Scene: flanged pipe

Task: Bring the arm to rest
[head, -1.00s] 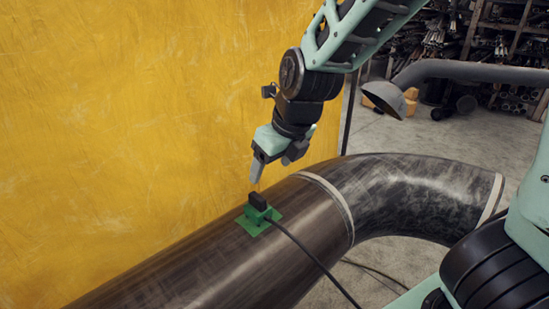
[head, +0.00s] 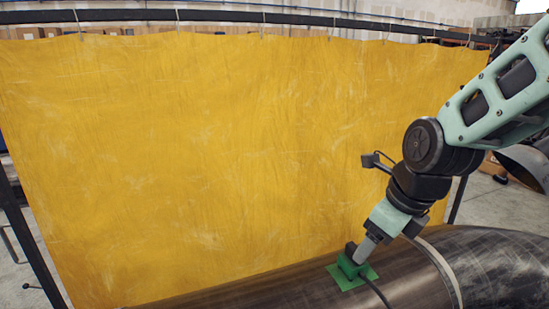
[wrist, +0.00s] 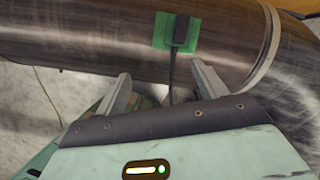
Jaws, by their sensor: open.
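My gripper (head: 366,250) points down at the dark pipe, with its fingers overlapping the device in the head view. In the wrist view its two fingers (wrist: 163,84) are spread apart with nothing gripped. A black device (wrist: 181,30) sits on a green pad (wrist: 163,31) on the pipe, beyond the fingertips. The pad also shows in the head view (head: 342,279). A black cable (wrist: 171,80) runs from the device back through the gap between the fingers. The exact gap from fingers to device cannot be told.
The dark pipe (head: 270,290) crosses the bottom and bends at right, with a pale weld ring (head: 447,268). A yellow curtain (head: 200,150) hangs behind it from a dark rail (head: 330,17). Concrete floor (head: 482,203) shows at right.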

